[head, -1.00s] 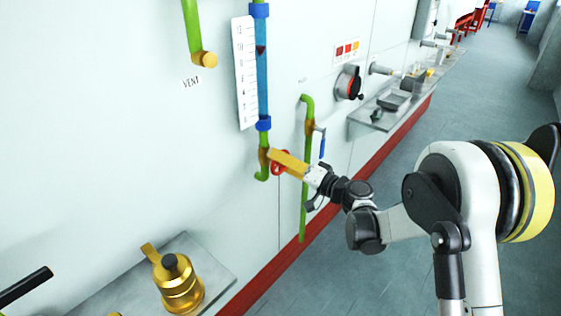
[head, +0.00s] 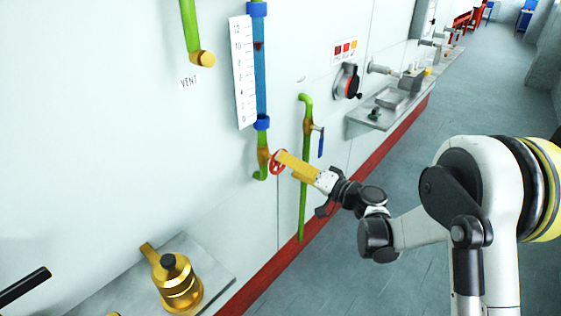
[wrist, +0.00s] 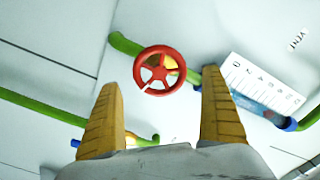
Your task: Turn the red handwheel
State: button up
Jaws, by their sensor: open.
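The red handwheel (head: 278,161) is a small spoked wheel on a brass valve, low on the green pipe under the blue sight tube. In the wrist view the handwheel (wrist: 159,70) shows whole, ahead of the fingertips and between their lines. My gripper (head: 283,158) has yellow fingers and points at the wall. In the wrist view my gripper (wrist: 160,78) is open, with one finger to each side and nothing between them. The fingers appear short of the wheel and not touching it. In the head view the fingers cover part of its right edge.
A green pipe (head: 303,190) with a blue lever (head: 321,143) stands right of the wheel. A scale plate (head: 243,72) and blue tube (head: 261,70) are above. A brass pot (head: 178,284) sits on a shelf (head: 222,268) at lower left. Open floor lies right.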

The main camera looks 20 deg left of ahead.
jog(key=v, duration=0.8)
jog(key=shift+d, duration=0.1)
jog(key=s+d+r+m+h, duration=0.2)
jog(key=s+d+h, duration=1.4)
jog(key=s+d, duration=1)
jog(key=d, duration=0.4)
jog(key=shift+s+r+m+h, duration=0.2)
jog(key=shift+r+m+h, duration=0.1)
jog(key=shift+m, duration=0.1)
jog(key=shift+a, duration=0.15)
